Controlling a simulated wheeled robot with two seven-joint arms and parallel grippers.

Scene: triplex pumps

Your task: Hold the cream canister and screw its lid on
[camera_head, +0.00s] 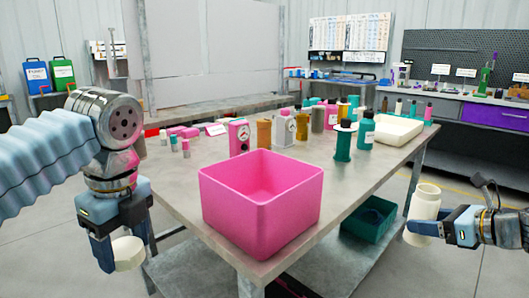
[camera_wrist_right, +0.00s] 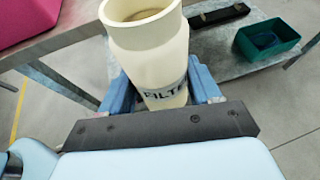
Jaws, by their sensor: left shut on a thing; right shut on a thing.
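The cream canister (camera_head: 425,203) is upright and open at the top, off the right side of the table. My right gripper (camera_head: 416,228) is shut on its lower body; in the right wrist view the canister (camera_wrist_right: 150,55) stands between the two fingers (camera_wrist_right: 165,92), with a dark printed label partly showing. The cream lid (camera_head: 128,254) is in my left gripper (camera_head: 124,248), which points down at the left, off the table's left edge. The lid is far apart from the canister, with the table between them.
A pink bin (camera_head: 262,200) stands at the table's (camera_head: 190,185) near corner. Several bottles and canisters stand behind it, with a cream tray (camera_head: 398,130) at the right. A green bin (camera_head: 368,218) is on the lower shelf. The space before the table is clear.

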